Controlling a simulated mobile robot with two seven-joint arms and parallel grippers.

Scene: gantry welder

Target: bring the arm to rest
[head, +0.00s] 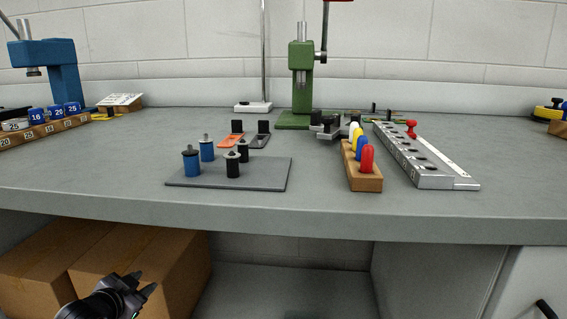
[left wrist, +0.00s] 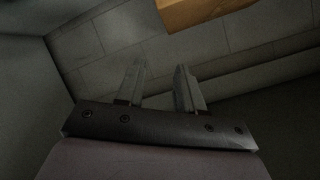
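My left gripper (head: 140,284) is at the lower left of the head view, below the front edge of the workbench (head: 330,211) and in front of the cardboard boxes. Its two fingers (left wrist: 160,85) stand apart in the left wrist view with nothing between them, so it is open and empty. My right gripper does not clearly show in either view; a small dark part at the lower right edge of the head view cannot be identified.
Cardboard boxes (head: 160,262) stand under the bench at left. On the bench are a grey plate (head: 262,178) with blue and black posts, a wooden block (head: 365,184) with coloured pegs, a metal rail (head: 432,181), a green press (head: 302,95) and a blue press (head: 62,70).

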